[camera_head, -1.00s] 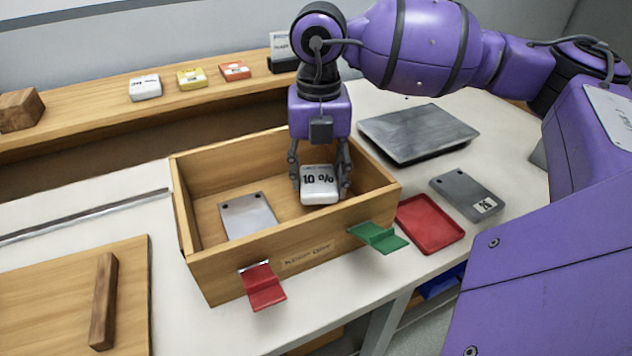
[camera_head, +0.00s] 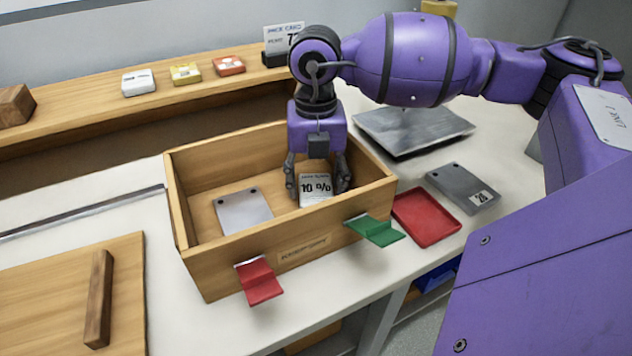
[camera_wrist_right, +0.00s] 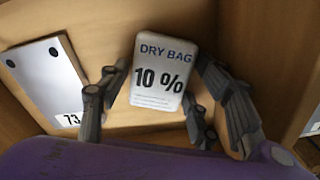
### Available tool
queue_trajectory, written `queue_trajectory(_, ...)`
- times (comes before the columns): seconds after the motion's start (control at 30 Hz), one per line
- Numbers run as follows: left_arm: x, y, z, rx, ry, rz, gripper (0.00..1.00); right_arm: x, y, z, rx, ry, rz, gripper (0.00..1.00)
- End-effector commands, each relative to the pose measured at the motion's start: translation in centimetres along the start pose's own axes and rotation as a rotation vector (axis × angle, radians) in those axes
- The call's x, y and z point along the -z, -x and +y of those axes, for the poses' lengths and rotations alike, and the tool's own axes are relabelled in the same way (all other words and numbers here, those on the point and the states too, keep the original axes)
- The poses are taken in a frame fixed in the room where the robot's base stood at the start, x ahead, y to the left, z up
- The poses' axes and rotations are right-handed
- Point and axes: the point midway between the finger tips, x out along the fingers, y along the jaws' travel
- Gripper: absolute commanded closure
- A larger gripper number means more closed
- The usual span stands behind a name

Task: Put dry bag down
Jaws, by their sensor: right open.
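The dry bag (camera_head: 316,190) is a small white pack marked "10 %" inside the wooden box (camera_head: 209,278), in its right half. In the right wrist view the dry bag (camera_wrist_right: 160,72) reads "DRY BAG 10 %" and lies near the box floor. My right gripper (camera_head: 318,186) reaches down into the box with its fingers on either side of the bag. In the right wrist view the gripper (camera_wrist_right: 158,105) is open, with a gap visible between the fingers and the bag. My left gripper is not in view.
A grey plate (camera_head: 243,211) marked 73 lies in the box's left half. Red (camera_head: 259,281) and green (camera_head: 375,230) tabs stick out at the front. A red tray (camera_head: 425,217), a plate marked 26 (camera_head: 462,187) and a grey slab (camera_head: 412,130) lie to the right.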

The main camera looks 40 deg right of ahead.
Motion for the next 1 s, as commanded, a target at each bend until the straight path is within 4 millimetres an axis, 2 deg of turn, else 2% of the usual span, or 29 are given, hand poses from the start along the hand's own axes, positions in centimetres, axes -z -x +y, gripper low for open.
queue_trajectory(0.17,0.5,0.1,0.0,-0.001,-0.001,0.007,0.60,-0.1,0.7,0.0,-0.001,0.000,-0.002,0.42)
queue_trajectory(0.27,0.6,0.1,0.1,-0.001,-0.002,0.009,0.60,-0.1,2.1,0.1,-0.002,0.000,-0.004,0.42)
queue_trajectory(0.5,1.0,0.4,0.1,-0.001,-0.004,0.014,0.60,-0.1,7.3,0.1,-0.004,0.000,-0.004,0.42)
queue_trajectory(0.7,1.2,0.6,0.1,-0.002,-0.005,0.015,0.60,-0.1,10.8,0.1,-0.003,0.001,-0.002,0.42)
queue_trajectory(0.83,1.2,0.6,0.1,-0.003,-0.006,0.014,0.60,-0.1,12.0,0.1,-0.002,0.001,-0.002,0.42)
queue_trajectory(1.0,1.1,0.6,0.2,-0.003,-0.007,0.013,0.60,0.0,12.4,0.0,0.000,0.001,0.000,0.42)
